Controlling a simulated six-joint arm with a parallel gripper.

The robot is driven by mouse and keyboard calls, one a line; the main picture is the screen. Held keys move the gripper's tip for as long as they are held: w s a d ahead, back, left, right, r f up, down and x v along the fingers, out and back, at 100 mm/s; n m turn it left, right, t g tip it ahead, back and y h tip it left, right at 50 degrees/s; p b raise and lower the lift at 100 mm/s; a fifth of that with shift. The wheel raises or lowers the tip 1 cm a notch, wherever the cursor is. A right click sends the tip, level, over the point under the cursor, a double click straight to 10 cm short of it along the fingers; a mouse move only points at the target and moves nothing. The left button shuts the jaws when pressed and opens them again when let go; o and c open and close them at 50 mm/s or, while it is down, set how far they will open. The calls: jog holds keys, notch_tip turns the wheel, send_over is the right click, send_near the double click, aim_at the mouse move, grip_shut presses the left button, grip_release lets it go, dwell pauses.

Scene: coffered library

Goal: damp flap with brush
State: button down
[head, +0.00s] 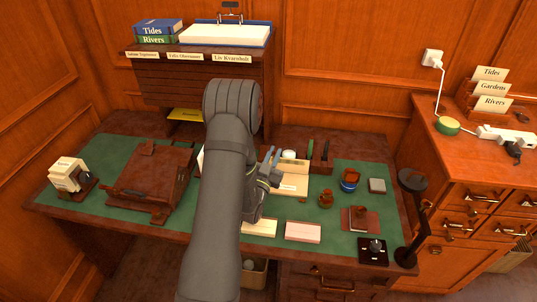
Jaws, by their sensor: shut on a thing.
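My gripper (269,168) is over the middle of the green desk top, its fingers pointing up and away in the head view. It is shut on a slim thing that appears to be the brush; its shape is too small and too covered to make out well. A cream envelope or paper (291,187) lies on the desk just right of the gripper, partly hidden by it. I cannot tell its flap from here, nor whether the brush touches it. A small pot with a white top (289,154) stands just behind.
A brown leather case (150,178) and a card holder (68,176) stand left. Pale pads (303,232) lie at the front edge.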

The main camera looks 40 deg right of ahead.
jog(key=shift+s+d, duration=0.45)
jog(key=shift+s, duration=0.1)
jog(key=s+a+r, duration=0.2)
jog(key=s+a, duration=0.2)
dwell(0.4)
jog(key=shift+s+a+r, duration=0.3)
jog(key=shift+s+a, duration=0.2)
jog(key=shift+s+a+r, duration=0.25)
jog(key=shift+s+a, duration=0.25)
